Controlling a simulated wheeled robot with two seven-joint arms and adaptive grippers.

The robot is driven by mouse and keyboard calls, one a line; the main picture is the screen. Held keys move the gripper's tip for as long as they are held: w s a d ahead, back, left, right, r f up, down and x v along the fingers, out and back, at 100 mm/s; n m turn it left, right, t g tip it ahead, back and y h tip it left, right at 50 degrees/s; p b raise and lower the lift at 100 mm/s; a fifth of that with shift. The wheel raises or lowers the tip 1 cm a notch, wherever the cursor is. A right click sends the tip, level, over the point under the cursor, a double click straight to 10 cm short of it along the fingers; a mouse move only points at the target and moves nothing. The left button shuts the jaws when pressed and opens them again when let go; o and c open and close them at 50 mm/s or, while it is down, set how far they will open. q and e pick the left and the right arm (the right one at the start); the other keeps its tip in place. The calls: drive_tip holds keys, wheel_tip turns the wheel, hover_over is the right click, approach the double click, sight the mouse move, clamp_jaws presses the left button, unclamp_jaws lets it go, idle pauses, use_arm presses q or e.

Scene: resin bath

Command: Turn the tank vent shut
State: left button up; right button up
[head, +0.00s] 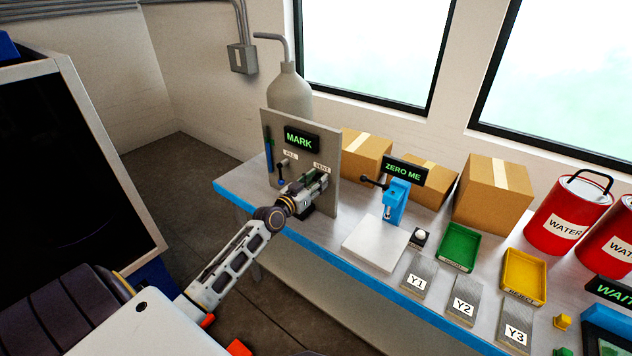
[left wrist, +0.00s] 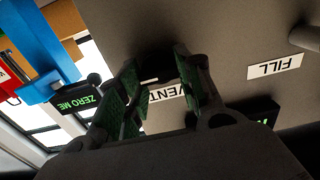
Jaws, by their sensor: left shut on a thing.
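The grey tank panel (head: 329,140) stands upright at the left end of the bench, with a green-lit MARK display (head: 299,139). Its VENT label (head: 322,168) is on the right and its FILL label (head: 290,154) on the left. My left gripper (head: 316,184) is at the panel just below the VENT label. In the left wrist view my gripper (left wrist: 158,82) is shut on the dark vent handle (left wrist: 158,64), and its fingers partly cover the VENT label (left wrist: 166,93). The handle is mostly hidden, so its angle cannot be told. My right gripper is not in view.
The fill valve (head: 282,165) is close left of my gripper. A grey bottle (head: 290,92) stands behind the panel. Right of it are a blue gauge stand (head: 395,202), a white plate (head: 374,244), a green tray (head: 459,247), a yellow tray (head: 524,275) and cardboard boxes (head: 492,193).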

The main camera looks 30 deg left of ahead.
use_arm(q)
drive_tip(key=shift+n, duration=0.3)
drive_tip(key=n, duration=0.8)
drive_tip(key=shift+a, duration=0.15)
drive_tip(key=n, duration=0.4)
drive_tip(key=shift+f+n+p, duration=0.1)
drive_tip(key=shift+n+p, duration=0.25)
drive_tip(key=shift+n, duration=0.05)
drive_tip(key=n, duration=0.4)
drive_tip(key=shift+f, duration=0.1)
drive_tip(key=shift+n, duration=0.4)
drive_tip(key=o, duration=1)
drive_tip(key=shift+a, duration=0.1)
